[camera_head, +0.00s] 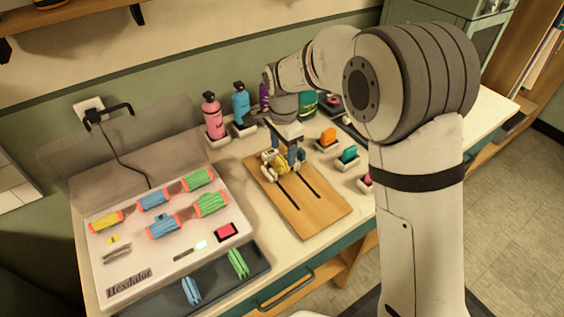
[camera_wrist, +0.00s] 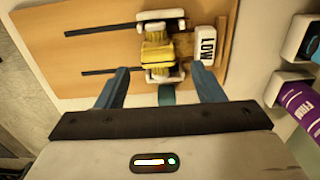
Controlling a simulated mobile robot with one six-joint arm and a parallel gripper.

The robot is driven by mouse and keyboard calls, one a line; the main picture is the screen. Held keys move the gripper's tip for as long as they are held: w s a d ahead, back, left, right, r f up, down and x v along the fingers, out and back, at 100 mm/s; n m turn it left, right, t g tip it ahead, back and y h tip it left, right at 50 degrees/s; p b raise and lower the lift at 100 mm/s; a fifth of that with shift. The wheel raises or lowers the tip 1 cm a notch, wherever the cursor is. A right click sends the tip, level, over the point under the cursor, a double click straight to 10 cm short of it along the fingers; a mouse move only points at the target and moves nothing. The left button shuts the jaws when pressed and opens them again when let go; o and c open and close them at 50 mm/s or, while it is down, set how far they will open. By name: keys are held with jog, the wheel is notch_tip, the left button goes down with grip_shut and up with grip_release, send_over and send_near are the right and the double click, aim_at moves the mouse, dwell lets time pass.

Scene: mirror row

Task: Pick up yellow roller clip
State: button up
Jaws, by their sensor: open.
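A yellow clip-like piece (camera_wrist: 157,51) sits between white and black holder ends on a wooden board (camera_wrist: 100,25). It also shows in the head view (camera_head: 272,167), partly hidden by my gripper (camera_head: 292,160). In the wrist view my gripper (camera_wrist: 160,82) is open. Its two blue-grey fingers point at the board, one on each side of the piece's near end. Nothing is held between them. I cannot tell how far above the board the fingertips are.
A white block marked LOW (camera_wrist: 205,46) stands close beside the yellow piece. A white roller box (camera_head: 160,275) with several coloured rollers is at left, with blue (camera_head: 191,290) and green (camera_head: 238,263) clips in front. Bottles (camera_head: 212,115) stand behind. The board's front is clear.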

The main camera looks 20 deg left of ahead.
aim_at(282, 159)
jog(key=f, duration=0.4)
jog(key=shift+s+a+f, duration=0.1)
jog(key=shift+s, duration=0.1)
jog(key=shift+c, duration=0.3)
